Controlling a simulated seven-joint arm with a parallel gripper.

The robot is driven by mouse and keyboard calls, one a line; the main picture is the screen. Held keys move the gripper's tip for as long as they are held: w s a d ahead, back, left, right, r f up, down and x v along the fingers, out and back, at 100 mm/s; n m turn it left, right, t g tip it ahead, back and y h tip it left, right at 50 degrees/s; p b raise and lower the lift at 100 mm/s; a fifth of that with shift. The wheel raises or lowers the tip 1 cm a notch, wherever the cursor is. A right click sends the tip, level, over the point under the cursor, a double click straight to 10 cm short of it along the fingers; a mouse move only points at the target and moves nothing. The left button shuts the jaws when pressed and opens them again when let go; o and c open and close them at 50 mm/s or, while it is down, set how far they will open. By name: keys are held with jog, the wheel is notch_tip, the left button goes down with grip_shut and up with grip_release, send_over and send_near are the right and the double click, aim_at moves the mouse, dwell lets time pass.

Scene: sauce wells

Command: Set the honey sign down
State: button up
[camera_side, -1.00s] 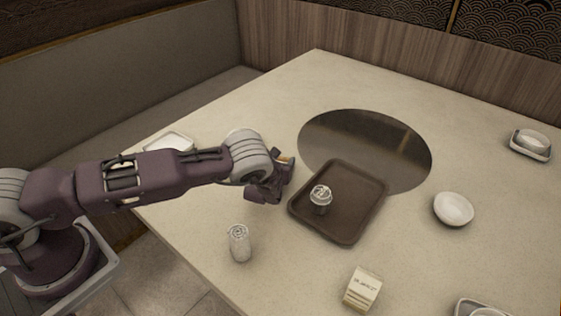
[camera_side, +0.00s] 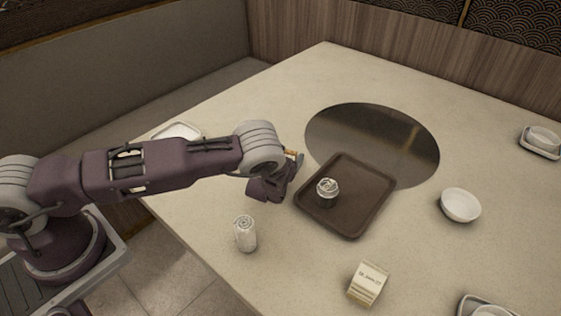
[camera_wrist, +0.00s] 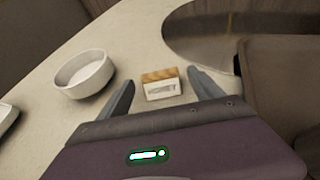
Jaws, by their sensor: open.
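The honey sign is most likely the small block with a wood-coloured top and a white printed front (camera_wrist: 162,89) in the wrist view; its lettering is too small to read. It appears to stand on the pale table, between the two spread fingers of my gripper (camera_wrist: 160,77). Gaps show between the sign and both fingers, so the gripper is open around it. In the side view my gripper (camera_side: 289,174) is low over the table, left of the brown tray. Only a sliver of the sign (camera_side: 291,152) shows there; the rest is hidden.
The brown tray (camera_side: 365,222) holds a dark jar with a pale lid (camera_side: 327,193). A white shaker (camera_side: 245,234) and a cream box (camera_side: 368,284) stand nearer the front. A white bowl (camera_wrist: 84,74) is left of my fingers. A dark round panel (camera_side: 340,130) lies behind the tray.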

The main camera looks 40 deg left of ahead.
jog(key=v, duration=0.9)
jog(key=shift+s, duration=0.1)
jog(key=s+a+r+n+g+y, duration=0.25)
jog(key=a+r+n, duration=0.2)
jog(key=r, duration=0.35)
jog(key=s+a+r+n+g+y, duration=0.1)
jog(key=s+a+r+n+y, duration=0.2)
jog(key=r+n, duration=0.4)
jog(key=s+a+r+n+g, duration=0.5)
jog(key=s+r+n, duration=0.3)
jog(key=s+r, duration=0.15)
jog(key=s+d+r+n+t+h, duration=0.1)
jog(key=s+d+r+n+h, duration=0.3)
jog(key=s, duration=0.5)
jog(key=s+d+r+n+h, duration=0.5)
jog(key=s+d+n, duration=0.3)
jog(key=s+d, duration=0.2)
jog(key=shift+s+d+t+h, duration=0.25)
jog(key=shift+d+t+h, duration=0.1)
jog(key=shift+h, duration=0.5)
